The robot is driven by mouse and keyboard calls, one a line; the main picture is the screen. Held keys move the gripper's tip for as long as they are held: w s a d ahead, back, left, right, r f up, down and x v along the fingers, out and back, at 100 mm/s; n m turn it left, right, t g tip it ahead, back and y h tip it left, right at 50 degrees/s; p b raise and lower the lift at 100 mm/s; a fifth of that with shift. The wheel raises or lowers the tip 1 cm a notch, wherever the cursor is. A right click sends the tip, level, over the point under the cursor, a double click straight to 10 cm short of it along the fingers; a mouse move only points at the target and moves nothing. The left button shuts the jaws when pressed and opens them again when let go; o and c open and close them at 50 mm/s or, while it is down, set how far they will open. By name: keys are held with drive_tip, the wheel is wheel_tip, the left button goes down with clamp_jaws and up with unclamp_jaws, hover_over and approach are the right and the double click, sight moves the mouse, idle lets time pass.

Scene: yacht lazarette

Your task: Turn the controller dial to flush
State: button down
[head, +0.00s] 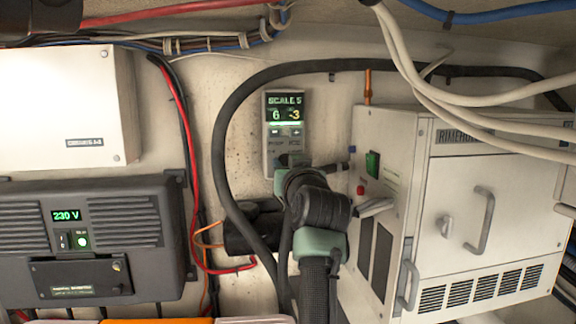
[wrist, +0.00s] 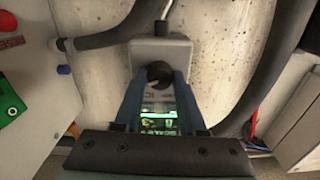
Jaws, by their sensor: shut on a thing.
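The controller (head: 271,145) is a small grey box on the pale wall, with a lit display (head: 286,107) at its top. The display seems to read "SCALE" with figures below, one of them "-3". My gripper covers the controller's lower part in the head view, so the dial is hidden there. In the wrist view the controller (wrist: 175,50) appears upside down, and its round black dial (wrist: 159,72) sits between my fingertips. My gripper (wrist: 159,80) is shut on the dial. The dial's pointer and its setting labels cannot be made out.
A thick black hose (head: 222,150) loops around the controller. A white cabinet (head: 480,210) with handles stands close on the right. A dark inverter (head: 90,240) showing 230 V and a white box (head: 65,105) are at left. Loose cables hang across the top right.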

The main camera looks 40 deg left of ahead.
idle(0.3)
drive_tip(key=shift+c, duration=2.4)
unclamp_jaws()
drive_tip(key=shift+s+d, duration=0.1)
drive_tip(key=b+v, duration=0.5)
drive_tip(key=v, duration=0.7)
drive_tip(key=shift+s+d+b, duration=0.15)
drive_tip(key=shift+d+b, duration=0.15)
drive_tip(key=shift+b, duration=0.1)
